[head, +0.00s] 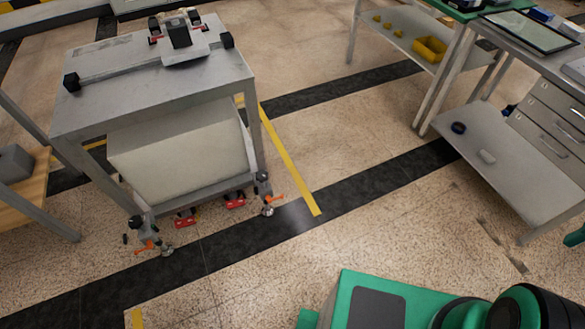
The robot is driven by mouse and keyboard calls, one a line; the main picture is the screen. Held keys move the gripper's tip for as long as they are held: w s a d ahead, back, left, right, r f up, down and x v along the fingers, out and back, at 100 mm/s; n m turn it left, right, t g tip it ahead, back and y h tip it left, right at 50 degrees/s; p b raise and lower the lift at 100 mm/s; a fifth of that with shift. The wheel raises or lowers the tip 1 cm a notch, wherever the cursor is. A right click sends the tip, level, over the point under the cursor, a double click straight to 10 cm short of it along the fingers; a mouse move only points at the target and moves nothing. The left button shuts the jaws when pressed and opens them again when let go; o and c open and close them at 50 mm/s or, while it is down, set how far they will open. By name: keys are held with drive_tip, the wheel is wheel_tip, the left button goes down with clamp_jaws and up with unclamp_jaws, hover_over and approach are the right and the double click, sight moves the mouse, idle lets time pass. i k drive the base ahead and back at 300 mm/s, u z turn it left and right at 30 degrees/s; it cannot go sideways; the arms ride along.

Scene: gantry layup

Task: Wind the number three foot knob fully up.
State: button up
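A grey metal gantry table (95,118) stands at the upper left. Two of its feet show at floor level: a left foot (140,232) and a right foot (264,190). Each has a dark knob-like part at its top and an orange lever-like part low on its side. I cannot read any number on them, so I cannot tell which is number three. The far feet are hidden behind the table and the pale block under it. My gripper is not in this view; only green and black parts of my own body show at the bottom right.
A large pale block (180,155) fills the space under the table. Red items (235,200) lie on the floor between the feet. A drawer bench with a low shelf (500,165) stands right. A wooden-topped stand (22,192) is left. The floor in front is clear.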

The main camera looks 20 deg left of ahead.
sight(262, 176)
drive_tip(key=z, duration=0.2)
drive_tip(key=k, duration=1.6)
drive_tip(key=u, duration=1)
drive_tip(key=i, duration=1.45)
drive_tip(key=z, duration=0.05)
